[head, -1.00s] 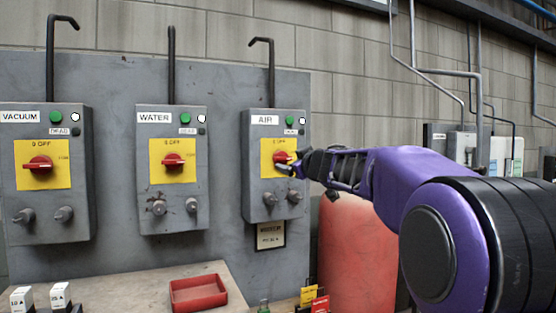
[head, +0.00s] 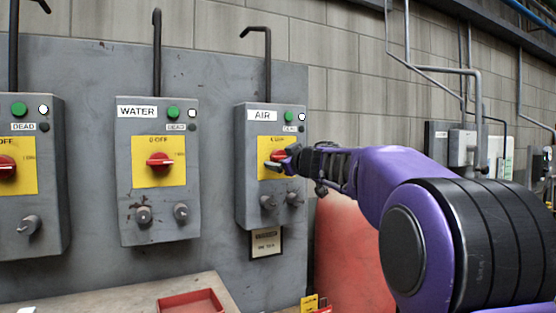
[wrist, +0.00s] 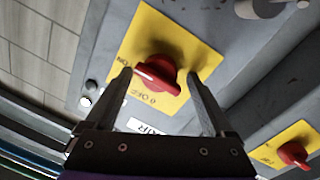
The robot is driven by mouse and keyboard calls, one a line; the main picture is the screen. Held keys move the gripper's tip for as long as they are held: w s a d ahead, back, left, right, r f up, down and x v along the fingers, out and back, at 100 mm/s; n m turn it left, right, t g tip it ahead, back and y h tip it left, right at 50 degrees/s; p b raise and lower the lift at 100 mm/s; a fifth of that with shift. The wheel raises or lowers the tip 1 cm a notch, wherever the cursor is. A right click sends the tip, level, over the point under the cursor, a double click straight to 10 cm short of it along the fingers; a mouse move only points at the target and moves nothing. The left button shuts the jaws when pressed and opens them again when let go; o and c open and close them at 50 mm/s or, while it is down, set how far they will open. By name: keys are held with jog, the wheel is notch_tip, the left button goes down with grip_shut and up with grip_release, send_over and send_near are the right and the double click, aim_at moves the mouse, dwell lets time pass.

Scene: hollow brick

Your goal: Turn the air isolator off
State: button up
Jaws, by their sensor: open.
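The AIR isolator (head: 248,185) is a grey box on the right of the panel, with a yellow plate and a red rotary knob (head: 278,156). In the wrist view the knob (wrist: 158,82) lies between the fingers, its bar slanting with one end toward the ON mark; the 0 OFF mark is on the gripper's side of the plate. My gripper (head: 289,161) is open in front of the knob, partly hiding it in the head view. The wrist view shows my gripper (wrist: 158,73) with a finger on each side; I cannot tell whether they touch the knob.
The WATER isolator (head: 128,215) and another isolator (head: 38,190) hang to the left, with similar red knobs. Pipes rise above the boxes. A red tray (head: 190,303) sits on the bench below. A red cylinder (head: 345,250) stands below my arm.

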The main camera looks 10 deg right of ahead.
jog(key=shift+w, duration=0.1)
jog(key=c, duration=1.3)
